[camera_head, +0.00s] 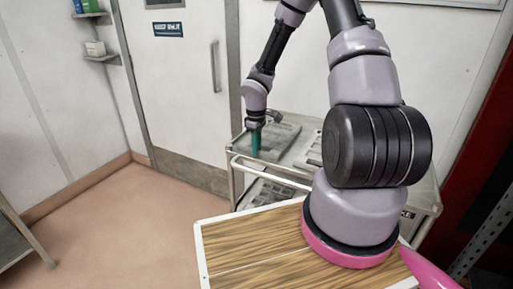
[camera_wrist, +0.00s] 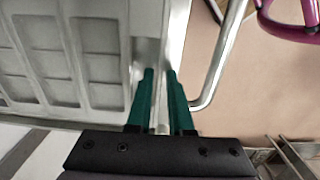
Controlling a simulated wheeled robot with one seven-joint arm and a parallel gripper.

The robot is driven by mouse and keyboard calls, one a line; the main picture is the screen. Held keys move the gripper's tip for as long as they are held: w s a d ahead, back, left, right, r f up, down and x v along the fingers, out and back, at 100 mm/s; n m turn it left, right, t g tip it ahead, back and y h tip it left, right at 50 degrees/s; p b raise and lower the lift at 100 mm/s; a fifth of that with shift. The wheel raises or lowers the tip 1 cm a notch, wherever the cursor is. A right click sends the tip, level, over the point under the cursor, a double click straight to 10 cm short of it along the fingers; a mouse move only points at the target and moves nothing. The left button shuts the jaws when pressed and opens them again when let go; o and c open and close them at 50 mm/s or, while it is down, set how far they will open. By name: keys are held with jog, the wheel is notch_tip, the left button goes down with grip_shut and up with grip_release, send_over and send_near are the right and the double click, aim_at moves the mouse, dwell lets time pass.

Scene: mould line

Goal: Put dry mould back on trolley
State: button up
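A grey mould (camera_wrist: 78,68) with rows of rectangular cavities fills the left of the wrist view. In the head view a grey mould (camera_head: 277,137) lies at the left of the trolley's (camera_head: 233,165) upper deck. My gripper (camera_head: 256,143), with teal fingers, points down at that mould's left side. In the wrist view my gripper's (camera_wrist: 159,72) fingertips are a narrow gap apart beside the mould's right edge. A pale strip shows between the fingers; I cannot tell whether they clamp the mould's rim. The trolley's rail (camera_wrist: 218,55) curves to the right of the fingers.
Another grey tray-like piece lies farther right on the deck, partly hidden by my arm. A closed door (camera_head: 175,85) stands behind the trolley. A metal table (camera_head: 15,245) stands at the left. The brown floor (camera_head: 125,225) between is clear.

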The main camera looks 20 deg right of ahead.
jog(key=shift+o, duration=0.5)
jog(key=s+d+r+m+t+h, duration=0.1)
jog(key=s+r+m, duration=0.3)
jog(key=r, duration=1.1)
jog(key=s+d+r+m+t, duration=0.1)
jog(key=s+r+m+t, duration=0.3)
jog(key=r, duration=1.1)
jog(key=s+a+r+m+t+y, duration=0.1)
jog(key=s+r+m, duration=0.4)
jog(key=s+r, duration=0.6)
jog(key=s+a+y, duration=0.1)
jog(key=s+y, duration=0.1)
jog(key=s, duration=0.1)
jog(key=shift+s+a+t, duration=0.15)
jog(key=shift+s+t, duration=0.1)
jog(key=shift+t, duration=0.15)
jog(key=shift+r, duration=0.1)
